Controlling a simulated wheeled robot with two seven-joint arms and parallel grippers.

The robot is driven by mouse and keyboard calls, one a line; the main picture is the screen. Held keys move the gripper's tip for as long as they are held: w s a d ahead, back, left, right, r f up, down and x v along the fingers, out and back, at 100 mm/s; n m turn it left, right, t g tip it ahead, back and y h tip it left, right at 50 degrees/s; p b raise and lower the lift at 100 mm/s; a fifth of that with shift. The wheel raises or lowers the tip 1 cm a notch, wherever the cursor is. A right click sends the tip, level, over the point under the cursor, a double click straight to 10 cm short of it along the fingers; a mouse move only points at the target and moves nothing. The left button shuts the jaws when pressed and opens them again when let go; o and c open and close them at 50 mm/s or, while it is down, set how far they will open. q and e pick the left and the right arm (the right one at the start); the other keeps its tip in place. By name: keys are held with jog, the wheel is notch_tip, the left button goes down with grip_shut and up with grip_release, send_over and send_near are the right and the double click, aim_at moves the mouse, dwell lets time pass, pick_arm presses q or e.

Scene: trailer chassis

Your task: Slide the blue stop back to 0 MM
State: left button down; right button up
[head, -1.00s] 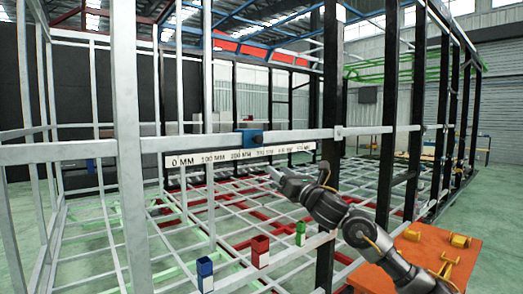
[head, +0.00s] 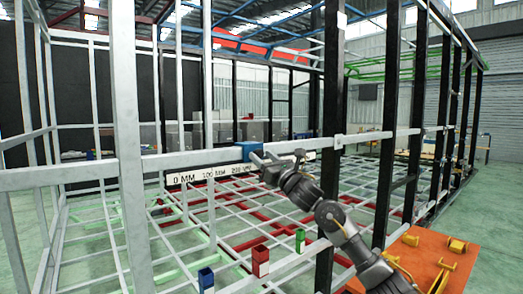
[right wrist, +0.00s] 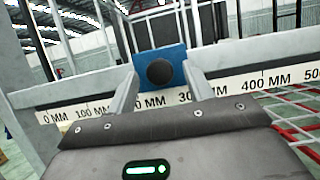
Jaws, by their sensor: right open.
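The blue stop (head: 250,148) sits on a grey horizontal rail (head: 80,172) in the head view. In the right wrist view the stop (right wrist: 176,56) has a round black knob (right wrist: 160,72) and stands above the scale between the 200 MM and 300 MM marks. The white scale strip (right wrist: 262,84) runs below it, with 0 MM (right wrist: 55,117) at the left. My right gripper (head: 264,157) is open in front of the stop. In the wrist view its fingers (right wrist: 160,84) appear on either side of the stop; contact cannot be told. My left gripper is out of view.
Grey uprights (head: 128,120) and a black post (head: 331,110) stand along the rail. Blue (head: 206,279), red (head: 260,262) and green (head: 300,241) pieces are on a lower bar. An orange table (head: 425,262) is at right.

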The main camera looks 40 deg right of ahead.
jog(key=shift+w+r, duration=0.2)
jog(key=shift+w, duration=0.3)
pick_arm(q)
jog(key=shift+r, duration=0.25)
